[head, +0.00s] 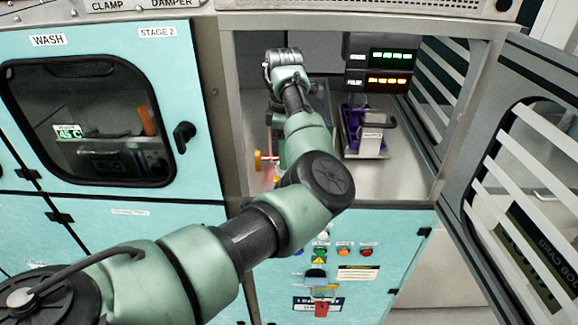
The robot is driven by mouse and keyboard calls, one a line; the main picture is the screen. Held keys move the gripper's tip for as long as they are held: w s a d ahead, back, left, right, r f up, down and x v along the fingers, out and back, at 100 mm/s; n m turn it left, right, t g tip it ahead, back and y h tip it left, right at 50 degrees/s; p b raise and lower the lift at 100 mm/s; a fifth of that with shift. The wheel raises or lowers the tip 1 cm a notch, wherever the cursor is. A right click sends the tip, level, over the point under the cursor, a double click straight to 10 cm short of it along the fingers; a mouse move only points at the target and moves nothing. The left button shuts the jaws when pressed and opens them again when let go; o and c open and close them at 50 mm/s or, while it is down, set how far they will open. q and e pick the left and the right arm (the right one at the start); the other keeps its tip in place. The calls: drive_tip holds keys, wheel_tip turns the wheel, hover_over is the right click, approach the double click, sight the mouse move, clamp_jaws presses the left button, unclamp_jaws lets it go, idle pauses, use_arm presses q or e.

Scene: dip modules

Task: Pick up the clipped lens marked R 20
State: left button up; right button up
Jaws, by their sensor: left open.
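My left arm reaches from the lower left into the open compartment. Its far end, with the left gripper (282,62), is near the compartment's upper left. The fingertips are mostly hidden; the gripper is open and I see nothing held in it. I cannot make out a lens marked R 20. A purple holder (352,124) with a small white label and a dark handle stands on a tray (366,154) at the right of the compartment, apart from my gripper. Small yellow and red parts (264,159) show left of my forearm. My right gripper is not in view.
Two lit displays, green (394,57) and orange (388,82), hang above the tray. An open slatted door (480,130) stands at the right. The shut WASH door (105,110) is at the left. Buttons (344,251) sit on the panel below. My arm hides the compartment's middle.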

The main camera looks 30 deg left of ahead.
use_arm(q)
drive_tip(key=shift+s+f, duration=0.1)
drive_tip(key=shift+f, duration=0.25)
drive_tip(key=f+p, duration=0.1)
drive_tip(key=f, duration=0.1)
drive_tip(key=d+f+p, duration=0.1)
drive_tip(key=f+p, duration=0.1)
drive_tip(key=shift+f, duration=0.15)
drive_tip(key=shift+a+f, duration=0.1)
drive_tip(key=shift+f, duration=0.35)
clamp_jaws()
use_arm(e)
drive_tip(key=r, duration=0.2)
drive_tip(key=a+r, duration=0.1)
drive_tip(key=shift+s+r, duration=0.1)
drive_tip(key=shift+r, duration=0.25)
